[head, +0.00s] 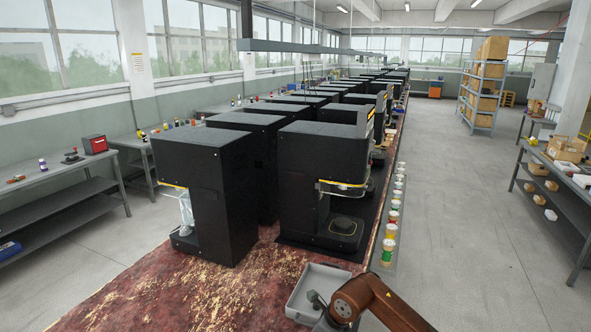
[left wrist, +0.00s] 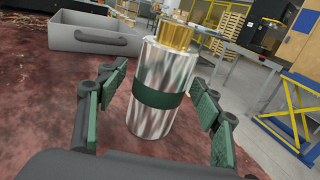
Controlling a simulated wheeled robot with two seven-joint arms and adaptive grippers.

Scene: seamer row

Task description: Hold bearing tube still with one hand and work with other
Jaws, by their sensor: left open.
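The bearing tube (left wrist: 152,112) is a shiny silver cylinder with a dark green band and a gold top end. It stands on the worn red surface in the left wrist view. My left gripper (left wrist: 163,88) is open, with one green-padded finger on each side of the tube. A gap shows between the tube and each finger. In the head view, my orange-brown right arm comes in from the bottom right. A small grey part at its end, probably my right gripper (head: 317,299), is over the grey tray; its jaws are too small to read. The left gripper is not in the head view.
The open grey tray (head: 303,290) sits at the table's front right; it also shows behind the tube in the left wrist view (left wrist: 85,42). Black machines (head: 207,190) stand in rows beyond it. Coloured spools (head: 390,232) line the right side. The red tabletop (head: 190,300) is clear at front left.

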